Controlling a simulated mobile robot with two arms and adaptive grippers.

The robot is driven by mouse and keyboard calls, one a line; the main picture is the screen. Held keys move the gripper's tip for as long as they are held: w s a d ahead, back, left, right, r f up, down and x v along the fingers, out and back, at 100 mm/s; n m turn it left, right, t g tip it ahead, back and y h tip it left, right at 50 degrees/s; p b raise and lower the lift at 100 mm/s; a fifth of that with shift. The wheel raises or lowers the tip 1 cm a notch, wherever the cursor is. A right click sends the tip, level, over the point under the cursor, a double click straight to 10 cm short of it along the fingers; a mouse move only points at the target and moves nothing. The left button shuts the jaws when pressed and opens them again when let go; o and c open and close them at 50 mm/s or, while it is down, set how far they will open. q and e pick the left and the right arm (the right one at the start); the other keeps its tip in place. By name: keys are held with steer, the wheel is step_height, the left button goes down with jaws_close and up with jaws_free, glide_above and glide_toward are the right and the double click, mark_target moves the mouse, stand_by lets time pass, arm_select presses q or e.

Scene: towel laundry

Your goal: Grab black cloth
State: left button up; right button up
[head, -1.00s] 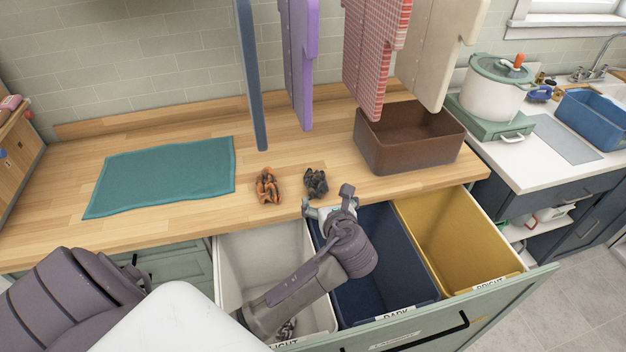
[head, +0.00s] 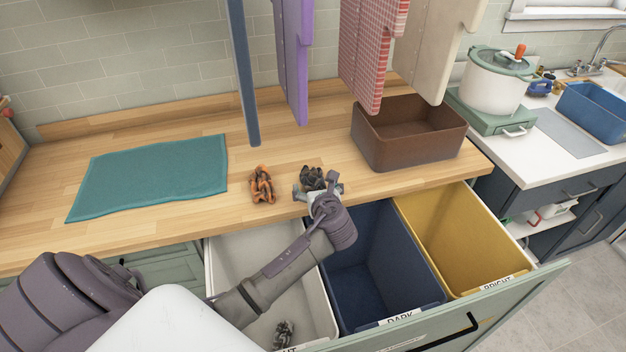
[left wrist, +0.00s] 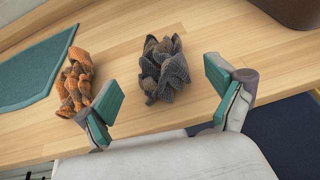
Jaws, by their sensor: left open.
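The black cloth (head: 312,177) is a small dark crumpled bundle on the wooden counter, near its front edge. It also shows in the left wrist view (left wrist: 163,70), where it looks dark grey. My left gripper (head: 318,192) is open and empty at the near side of the cloth. In the left wrist view its two teal-padded fingers (left wrist: 163,98) are spread apart, with the cloth ahead of and between them. I cannot tell any contact. My right gripper is not in view.
An orange crumpled cloth (head: 262,185) lies left of the black one. A teal towel (head: 150,178) lies flat farther left. A brown bin (head: 410,155) stands right. Below, an open drawer holds light, dark (head: 375,270) and yellow (head: 455,240) bins. Cloths hang above the counter.

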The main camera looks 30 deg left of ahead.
mark_target(312, 179)
arm_select(q)
steer(key=shift+p+x, duration=0.4)
steer(key=shift+x, duration=2.3)
steer(key=shift+r, duration=0.1)
steer(key=c, duration=1.2)
